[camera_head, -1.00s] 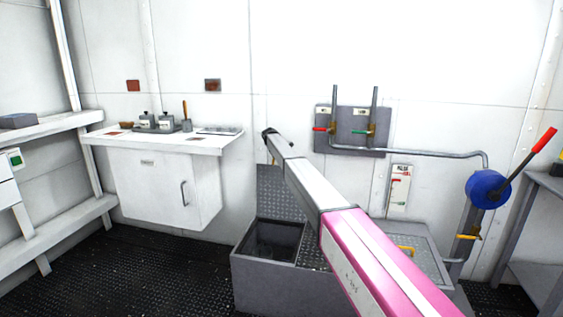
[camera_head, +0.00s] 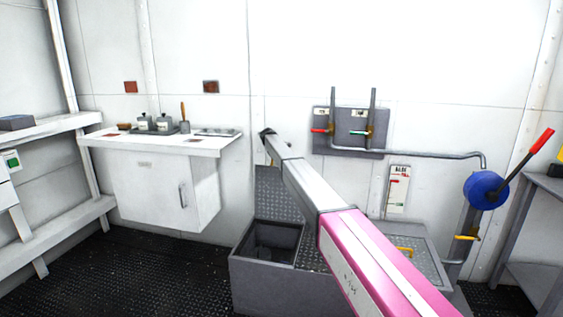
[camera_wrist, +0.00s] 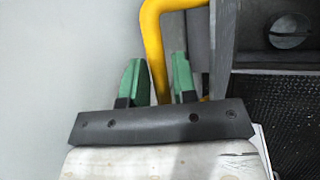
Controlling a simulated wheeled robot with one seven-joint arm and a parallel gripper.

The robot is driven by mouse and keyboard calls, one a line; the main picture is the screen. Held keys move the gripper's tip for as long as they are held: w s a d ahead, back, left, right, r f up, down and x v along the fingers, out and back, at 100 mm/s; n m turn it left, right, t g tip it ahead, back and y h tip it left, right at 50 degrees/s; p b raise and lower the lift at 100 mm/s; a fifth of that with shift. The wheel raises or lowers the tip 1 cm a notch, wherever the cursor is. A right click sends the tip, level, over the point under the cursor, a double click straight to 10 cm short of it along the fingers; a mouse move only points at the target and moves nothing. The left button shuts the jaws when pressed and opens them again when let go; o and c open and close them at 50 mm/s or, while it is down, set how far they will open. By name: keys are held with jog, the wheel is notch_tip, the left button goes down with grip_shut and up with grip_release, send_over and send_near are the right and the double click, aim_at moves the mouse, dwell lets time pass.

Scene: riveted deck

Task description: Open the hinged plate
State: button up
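The hinged plate (camera_head: 272,196) is a grey treaded panel standing upright at the back of a low grey box, over an open dark compartment. Another treaded plate (camera_head: 428,262) with a yellow handle (camera_head: 405,251) lies flat on the right part of the box. My gripper (camera_head: 268,140) is at the upright plate's top edge; its fingers are mostly hidden in the head view. In the wrist view its two green fingers (camera_wrist: 158,82) are apart, with a yellow bar handle (camera_wrist: 153,45) passing between them. Gaps show, so I cannot see firm contact.
A white cabinet counter (camera_head: 160,145) with small bottles stands at the left. A grey pipe panel (camera_head: 349,140) and a blue wheel with a red-tipped lever (camera_head: 486,190) are at the right. Dark floor (camera_head: 130,275) lies clear in front of the cabinet.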

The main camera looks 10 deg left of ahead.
jog(key=v, duration=1)
jog(key=shift+s, duration=0.1)
jog(key=s+d+f+m+g+y, duration=0.1)
jog(key=s+d+f+m, duration=0.2)
jog(key=s+d+f, duration=0.55)
jog(key=s+d+f+m, duration=0.2)
jog(key=s+d+f, duration=0.4)
jog(key=s+d, duration=0.55)
jog(key=s+d+f+m+g+y, duration=0.1)
jog(key=s+d+f+m, duration=0.2)
jog(key=s+d+f, duration=0.55)
jog(key=s+d+f+m+y, duration=0.1)
jog(key=s+d, duration=0.5)
jog(key=s, duration=0.6)
jog(key=s+d+f+m+y, duration=0.1)
jog(key=s+d+m, duration=0.3)
jog(key=s, duration=0.8)
jog(key=s+d+f+m+g, duration=0.1)
jog(key=s+d+f+m, duration=0.2)
jog(key=s+d, duration=0.4)
jog(key=s, duration=0.5)
jog(key=shift+s+d+f+y, duration=0.15)
jog(key=shift+d+f+y, duration=0.15)
jog(key=shift+d+y, duration=0.1)
jog(key=shift+a, duration=0.15)
